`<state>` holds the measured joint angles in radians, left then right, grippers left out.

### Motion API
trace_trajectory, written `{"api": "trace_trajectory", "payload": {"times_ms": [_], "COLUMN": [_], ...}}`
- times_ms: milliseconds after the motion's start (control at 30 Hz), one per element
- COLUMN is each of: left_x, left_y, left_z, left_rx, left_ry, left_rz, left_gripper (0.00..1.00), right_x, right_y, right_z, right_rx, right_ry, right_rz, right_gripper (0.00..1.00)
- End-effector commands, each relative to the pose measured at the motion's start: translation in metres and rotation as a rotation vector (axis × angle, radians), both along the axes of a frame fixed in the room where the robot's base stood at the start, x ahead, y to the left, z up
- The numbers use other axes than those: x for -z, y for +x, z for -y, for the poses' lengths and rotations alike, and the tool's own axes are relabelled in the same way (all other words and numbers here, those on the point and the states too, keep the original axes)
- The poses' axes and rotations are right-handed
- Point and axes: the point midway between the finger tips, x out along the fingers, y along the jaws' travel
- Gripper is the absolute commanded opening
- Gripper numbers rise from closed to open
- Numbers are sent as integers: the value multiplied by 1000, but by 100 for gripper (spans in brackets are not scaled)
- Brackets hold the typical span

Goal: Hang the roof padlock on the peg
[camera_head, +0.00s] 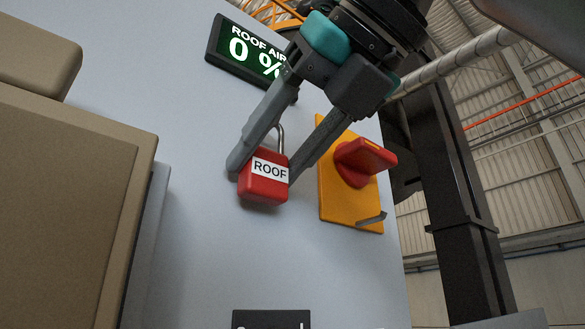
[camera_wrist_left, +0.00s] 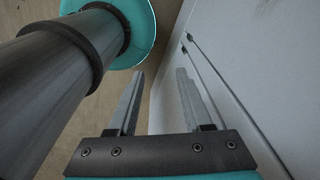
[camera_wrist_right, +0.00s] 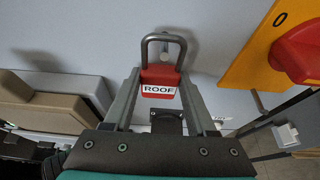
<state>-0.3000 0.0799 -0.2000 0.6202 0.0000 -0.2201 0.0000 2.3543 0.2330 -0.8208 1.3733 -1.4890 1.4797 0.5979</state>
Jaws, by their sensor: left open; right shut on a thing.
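The red padlock with a white ROOF label (camera_head: 263,190) is upright in front of the pale panel, its metal shackle on top. It also shows in the right wrist view (camera_wrist_right: 159,79). My right gripper (camera_head: 264,174) is shut on its body, one finger on each side. In the head view the peg is not clear. My left gripper (camera_wrist_left: 160,85) is open and empty beside a pale panel face, out of the head view.
A yellow plate with a red rotary handle (camera_head: 366,160) is right of the padlock, with a grey tab (camera_head: 371,219) at its bottom. A ROOF AIR 0 % display (camera_head: 240,55) is above. A tan boxy shape (camera_head: 60,190) fills the left. A dark sign (camera_head: 271,319) is cut off below.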

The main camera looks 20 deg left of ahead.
Motion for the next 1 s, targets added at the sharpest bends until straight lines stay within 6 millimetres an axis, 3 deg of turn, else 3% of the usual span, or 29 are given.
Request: {"api": "trace_trajectory", "payload": {"times_ms": [433,467,767,1000], "left_x": [4,4,3,3], "left_y": [0,0,0,0], "left_z": [0,0,0,0], "left_rx": [0,0,0,0], "left_ry": [0,0,0,0], "left_rz": [0,0,0,0], "left_gripper": [50,50,50,50], "right_x": [4,4,3,3], "right_y": [0,0,0,0], "right_z": [0,0,0,0], "right_rx": [0,0,0,0], "right_ry": [1,1,0,-1], "right_rz": [1,1,0,-1], "right_gripper": [0,58,92,92]}}
